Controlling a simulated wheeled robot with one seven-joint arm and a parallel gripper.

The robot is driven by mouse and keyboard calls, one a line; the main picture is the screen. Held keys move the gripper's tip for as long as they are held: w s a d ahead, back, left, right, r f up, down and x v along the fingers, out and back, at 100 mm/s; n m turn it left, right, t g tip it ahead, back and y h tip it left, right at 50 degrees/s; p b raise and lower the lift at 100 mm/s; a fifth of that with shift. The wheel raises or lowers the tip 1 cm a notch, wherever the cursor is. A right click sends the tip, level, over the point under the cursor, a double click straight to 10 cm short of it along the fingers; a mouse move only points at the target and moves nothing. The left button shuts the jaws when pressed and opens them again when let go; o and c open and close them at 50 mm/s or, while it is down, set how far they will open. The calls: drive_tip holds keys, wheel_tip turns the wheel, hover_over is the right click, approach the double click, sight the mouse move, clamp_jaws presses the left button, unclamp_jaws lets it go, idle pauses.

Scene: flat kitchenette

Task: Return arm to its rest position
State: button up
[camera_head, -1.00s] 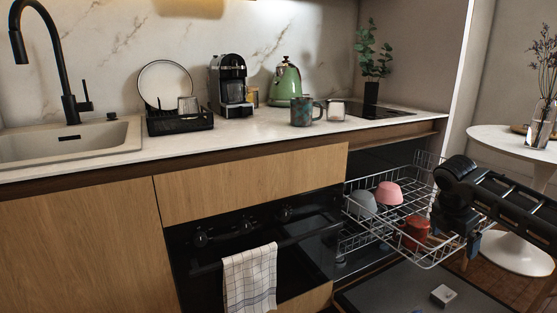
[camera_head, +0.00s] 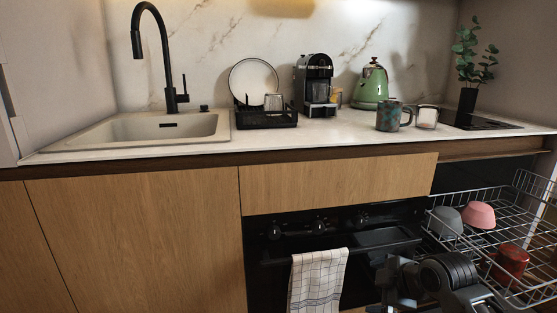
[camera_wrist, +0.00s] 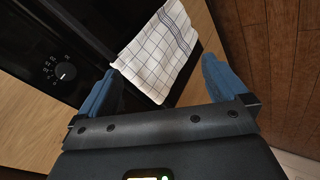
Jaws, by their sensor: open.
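My gripper (camera_wrist: 160,95) shows in the wrist view with its two blue fingers spread wide apart and nothing between them. Beyond the fingers hangs a checked towel (camera_wrist: 158,50) on the oven front, apart from the gripper as far as I can tell. In the head view my dark arm (camera_head: 440,280) is at the bottom right, in front of the oven and beside the dishwasher rack (camera_head: 510,205). The gripper's fingers cannot be made out clearly there.
The rack is pulled out at the right, holding a grey bowl (camera_head: 446,222), a pink bowl (camera_head: 478,214) and a red mug (camera_head: 510,262). The towel (camera_head: 318,280) hangs on the oven (camera_head: 275,260). A patterned mug (camera_head: 389,117) stands on the counter. Wooden floor (camera_wrist: 270,60) is clear.

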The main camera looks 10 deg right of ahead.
drive_tip(key=s+a+m+t+y, duration=0.1)
drive_tip(key=s+a+m+t, duration=0.1)
drive_tip(key=s+a+m, duration=0.45)
drive_tip(key=s+a+m+t+y, duration=0.1)
drive_tip(key=s+a+t, duration=0.15)
drive_tip(key=a, duration=0.75)
drive_tip(key=s+f+m+t+h, duration=0.2)
drive_tip(key=s+m, duration=0.5)
drive_tip(key=s, duration=1.5)
drive_tip(key=s+d+r+h, duration=0.1)
drive_tip(key=s+d+r, duration=0.4)
drive_tip(key=s, duration=0.4)
drive_tip(key=s+d+r+h, duration=0.1)
drive_tip(key=s+d+r, duration=0.35)
drive_tip(key=s, duration=0.45)
wheel_tip(320, 180, up, 18)
drive_tip(key=p, duration=1.6)
drive_tip(key=shift+s+p, duration=0.15)
drive_tip(key=shift+p, duration=0.25)
